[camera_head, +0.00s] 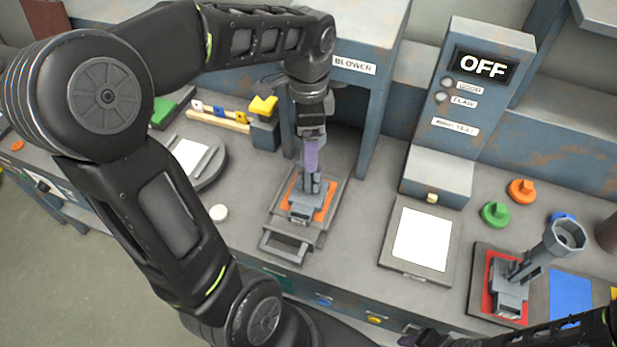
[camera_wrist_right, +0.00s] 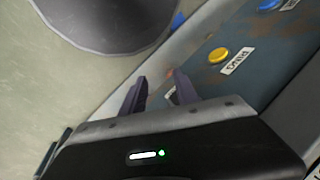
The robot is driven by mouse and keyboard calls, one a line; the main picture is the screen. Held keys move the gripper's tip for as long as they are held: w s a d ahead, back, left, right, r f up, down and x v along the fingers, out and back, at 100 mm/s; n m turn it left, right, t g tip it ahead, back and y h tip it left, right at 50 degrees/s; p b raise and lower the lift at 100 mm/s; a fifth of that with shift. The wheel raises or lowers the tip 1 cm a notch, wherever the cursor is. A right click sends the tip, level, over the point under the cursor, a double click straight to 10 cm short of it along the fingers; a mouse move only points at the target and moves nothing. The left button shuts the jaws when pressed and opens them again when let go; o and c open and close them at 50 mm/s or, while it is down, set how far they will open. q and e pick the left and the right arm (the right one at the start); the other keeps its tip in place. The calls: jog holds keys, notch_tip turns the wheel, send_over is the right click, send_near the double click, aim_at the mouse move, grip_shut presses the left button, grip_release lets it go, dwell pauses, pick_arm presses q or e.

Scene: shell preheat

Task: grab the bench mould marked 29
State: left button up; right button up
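A grey mould (camera_head: 305,200) stands upright on an orange pad (camera_head: 326,208) on a tray in front of the blower. My left gripper (camera_head: 310,168) points down right at its top, purple fingers around or against it; whether they are closed on it I cannot tell. A second grey mould (camera_head: 510,298) with a wide round socket stands on a red pad (camera_head: 480,285) at the right. I can read no number 29 on either. My right gripper (camera_wrist_right: 158,88) is open and empty in its wrist view, near the bench front.
The blower housing (camera_head: 385,70) stands behind the tray. A panel reading OFF (camera_head: 482,66) rises at the back right, with a white plate (camera_head: 422,238) in front. Green (camera_head: 495,214) and orange (camera_head: 522,191) knobs and a blue pad (camera_head: 571,298) lie at the right.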

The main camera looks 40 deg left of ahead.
pick_arm(q)
jog(key=shift+c, duration=0.3)
grip_shut()
dwell(0.6)
